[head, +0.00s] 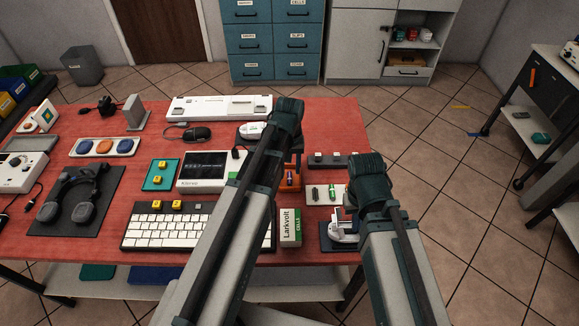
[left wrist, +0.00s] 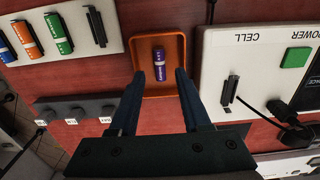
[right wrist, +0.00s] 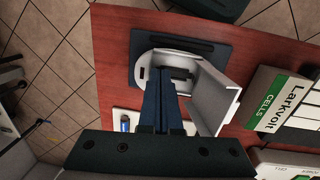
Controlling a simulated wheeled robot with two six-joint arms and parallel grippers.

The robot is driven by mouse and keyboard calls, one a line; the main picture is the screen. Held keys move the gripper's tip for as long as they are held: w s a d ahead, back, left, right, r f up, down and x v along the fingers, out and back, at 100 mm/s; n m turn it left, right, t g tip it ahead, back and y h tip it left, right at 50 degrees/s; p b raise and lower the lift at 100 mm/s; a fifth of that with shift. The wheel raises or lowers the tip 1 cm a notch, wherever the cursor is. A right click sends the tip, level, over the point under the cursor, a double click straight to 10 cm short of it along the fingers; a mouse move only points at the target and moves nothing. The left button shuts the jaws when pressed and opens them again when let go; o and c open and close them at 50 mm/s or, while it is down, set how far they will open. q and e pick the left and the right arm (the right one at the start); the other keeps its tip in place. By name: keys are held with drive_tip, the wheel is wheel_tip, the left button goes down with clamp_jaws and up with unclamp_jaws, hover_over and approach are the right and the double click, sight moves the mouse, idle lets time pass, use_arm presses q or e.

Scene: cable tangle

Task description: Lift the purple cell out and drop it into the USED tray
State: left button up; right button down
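The purple cell (left wrist: 160,70) lies inside a small orange tray (left wrist: 148,41) in the left wrist view. The orange tray also shows in the head view (head: 292,184), partly hidden by my left arm; no USED label is readable. My left gripper (left wrist: 160,84) is open and empty, its fingers spread on either side of the cell's line, short of it. My right gripper (right wrist: 164,84) has its fingers together at a white device (right wrist: 150,62) with a raised flap (right wrist: 216,98). I see nothing between them. In the head view both gripper tips are hidden.
A white tray (left wrist: 72,12) holds several coloured cells beside the orange tray. A white unit marked CELL and POWER (left wrist: 252,70) stands on the other side. A Larkvolt cells box (right wrist: 285,103) stands near the white device. A keyboard (head: 160,230) lies left.

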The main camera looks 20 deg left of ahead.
use_arm(q)
drive_tip(key=shift+r, duration=0.15)
use_arm(e)
drive_tip(key=shift+r, duration=0.15)
use_arm(q)
wheel_tip(320, 180, up, 14)
drive_tip(key=p, duration=1.4)
drive_tip(key=s+d+m, duration=0.2)
drive_tip(key=s+d, duration=0.1)
drive_tip(key=s, duration=0.1)
drive_tip(key=s+d+m, duration=0.2)
drive_tip(key=s+d, duration=0.2)
drive_tip(key=s, duration=0.1)
drive_tip(key=s+d+m+y, duration=0.1)
drive_tip(key=s+d+m, duration=0.2)
drive_tip(key=s, duration=0.2)
drive_tip(key=shift+s+d+f, duration=0.15)
drive_tip(key=shift+d+f, duration=0.05)
drive_tip(key=shift+d, duration=0.05)
use_arm(e)
wheel_tip(320, 180, up, 14)
drive_tip(key=shift+f, duration=0.25)
